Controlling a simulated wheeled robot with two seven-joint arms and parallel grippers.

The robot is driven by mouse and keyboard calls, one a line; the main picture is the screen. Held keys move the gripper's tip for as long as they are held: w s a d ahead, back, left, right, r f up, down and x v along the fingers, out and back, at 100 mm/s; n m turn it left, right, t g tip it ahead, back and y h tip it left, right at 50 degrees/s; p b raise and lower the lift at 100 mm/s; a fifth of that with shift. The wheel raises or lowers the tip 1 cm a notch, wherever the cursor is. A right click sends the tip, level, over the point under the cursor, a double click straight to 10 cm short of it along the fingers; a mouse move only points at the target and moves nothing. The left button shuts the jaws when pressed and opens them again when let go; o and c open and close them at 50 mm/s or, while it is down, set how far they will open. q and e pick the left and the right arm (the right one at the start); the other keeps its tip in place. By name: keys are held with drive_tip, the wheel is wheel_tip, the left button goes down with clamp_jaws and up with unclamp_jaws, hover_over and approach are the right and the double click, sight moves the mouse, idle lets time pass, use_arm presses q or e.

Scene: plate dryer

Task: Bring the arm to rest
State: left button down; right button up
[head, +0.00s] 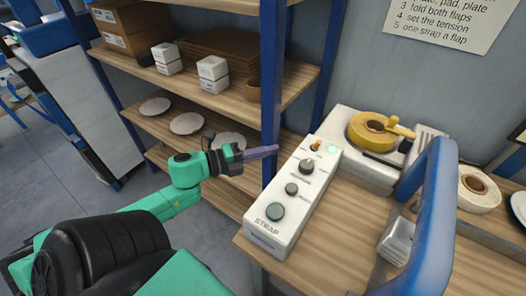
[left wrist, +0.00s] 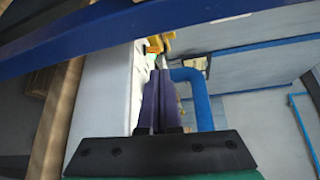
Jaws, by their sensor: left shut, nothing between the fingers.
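My left arm comes in from the lower left in the head view. Its gripper (head: 262,152) is shut and empty, its purple fingers pointing right toward the blue shelf post, left of the strap control box (head: 290,200). In the left wrist view the shut fingers (left wrist: 159,80) lie side by side with nothing between them. My right gripper shows in neither view.
A wooden shelf (head: 200,85) with cartons, white boxes and plates stands behind the left gripper. A blue post (head: 272,90) rises near the fingertips. A blue curved bar (head: 432,220) and a yellow tape roll (head: 375,132) are at the right. Open floor (head: 50,175) lies at the left.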

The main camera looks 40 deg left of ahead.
use_arm(q)
drive_tip(key=shift+v, duration=0.95)
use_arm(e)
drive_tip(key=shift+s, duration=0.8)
use_arm(q)
drive_tip(key=shift+s+r, duration=0.15)
